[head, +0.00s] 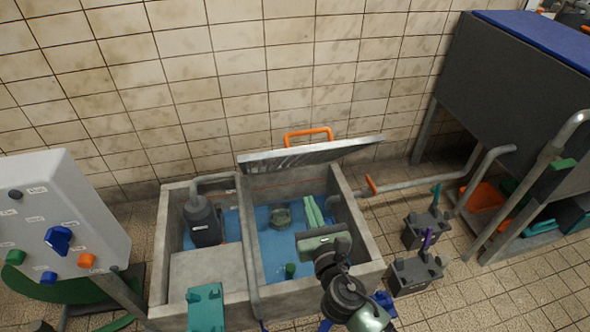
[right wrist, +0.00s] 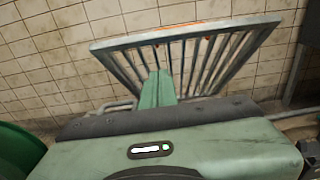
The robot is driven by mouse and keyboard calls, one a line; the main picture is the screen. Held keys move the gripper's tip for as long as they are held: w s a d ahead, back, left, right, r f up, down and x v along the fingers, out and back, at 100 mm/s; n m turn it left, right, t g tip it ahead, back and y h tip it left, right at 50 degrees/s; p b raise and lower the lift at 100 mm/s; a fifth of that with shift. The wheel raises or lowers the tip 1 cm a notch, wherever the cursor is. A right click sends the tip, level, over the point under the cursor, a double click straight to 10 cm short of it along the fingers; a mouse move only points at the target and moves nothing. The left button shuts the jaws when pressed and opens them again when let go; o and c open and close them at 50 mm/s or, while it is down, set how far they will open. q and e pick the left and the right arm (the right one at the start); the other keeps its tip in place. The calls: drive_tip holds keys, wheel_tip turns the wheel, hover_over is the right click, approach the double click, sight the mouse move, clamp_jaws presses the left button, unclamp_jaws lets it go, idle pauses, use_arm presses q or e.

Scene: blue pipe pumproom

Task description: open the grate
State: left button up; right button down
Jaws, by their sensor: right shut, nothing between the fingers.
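The grate (head: 312,153) is a grey barred panel at the back of the concrete pit, tilted up off the opening. In the head view it shows nearly edge-on; its bars (right wrist: 125,65) show in the right wrist view. An orange handle (head: 308,133) rises behind its upper edge. My right gripper (head: 312,208) is shut and empty over the pit's right compartment, in front of the grate. Its closed green fingers (right wrist: 160,78) point at the grate's lower part in the right wrist view; I cannot tell whether they touch it. My left gripper is not in view.
The pit (head: 361,241) holds blue water, a dark pump (head: 205,222) and pipes. A grey control panel (head: 62,215) with knobs stands left. Dark boxes with levers (head: 415,273) sit on the floor right. A dark tank (head: 520,85) stands back right, and a tiled wall is behind.

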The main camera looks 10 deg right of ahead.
drive_tip(key=b, duration=0.1)
approach(298, 152)
drive_tip(key=w+a+f, duration=0.1)
drive_tip(key=w+f, duration=0.3)
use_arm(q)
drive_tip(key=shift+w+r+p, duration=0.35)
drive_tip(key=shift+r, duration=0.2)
use_arm(e)
drive_tip(key=shift+w+r, duration=1.15)
